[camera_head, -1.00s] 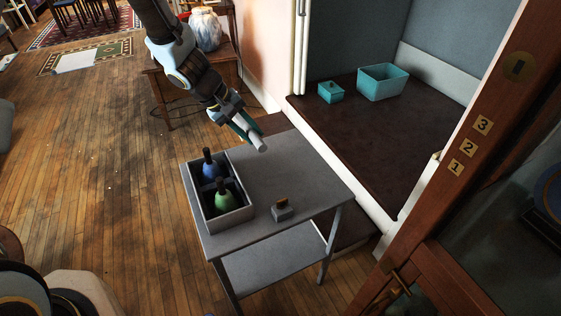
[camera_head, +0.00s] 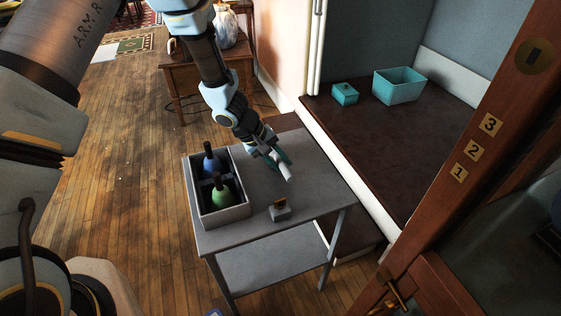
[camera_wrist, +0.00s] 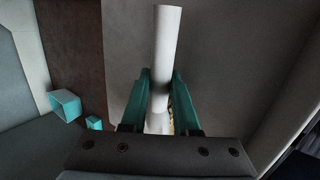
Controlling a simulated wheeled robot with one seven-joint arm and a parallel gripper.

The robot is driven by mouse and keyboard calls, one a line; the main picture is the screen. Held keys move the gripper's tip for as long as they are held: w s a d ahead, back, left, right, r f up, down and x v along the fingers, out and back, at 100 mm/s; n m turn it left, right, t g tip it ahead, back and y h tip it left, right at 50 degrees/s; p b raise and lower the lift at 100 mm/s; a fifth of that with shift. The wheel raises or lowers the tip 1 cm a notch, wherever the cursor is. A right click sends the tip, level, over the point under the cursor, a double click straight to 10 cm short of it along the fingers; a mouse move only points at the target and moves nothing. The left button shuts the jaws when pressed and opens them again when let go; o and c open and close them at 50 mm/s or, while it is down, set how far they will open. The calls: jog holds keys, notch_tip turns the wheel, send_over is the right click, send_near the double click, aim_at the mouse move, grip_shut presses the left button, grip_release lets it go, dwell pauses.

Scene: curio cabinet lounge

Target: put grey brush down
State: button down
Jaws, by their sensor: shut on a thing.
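The grey brush (camera_head: 284,169) is a pale cylinder in the head view. My gripper (camera_head: 277,158) is shut on it, above the back part of the grey table (camera_head: 315,197). In the wrist view the brush (camera_wrist: 166,50) stands between the two teal fingers of my gripper (camera_wrist: 160,90) and sticks out past their tips. Its lower end is partly hidden by the fingers. I cannot tell whether the brush touches the tabletop.
On the table, a grey box (camera_head: 226,215) holds a blue bottle (camera_head: 212,165) and a green bottle (camera_head: 221,196). A small grey block with a brown top (camera_head: 280,211) stands nearby. The right of the tabletop is clear. Teal containers (camera_head: 400,88) sit in the cabinet; its door (camera_head: 470,165) is at right.

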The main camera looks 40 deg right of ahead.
jog(key=shift+f, duration=0.3)
jog(key=c, duration=0.7)
grip_release()
jog(key=shift+o, duration=0.2)
jog(key=shift+r, duration=0.15)
jog(key=shift+r, duration=0.15)
jog(key=b+v, duration=0.1)
jog(key=v, duration=1)
jog(key=shift+w+a+r, duration=0.2)
jog(key=shift+a+r, duration=0.05)
jog(key=shift+r, duration=0.05)
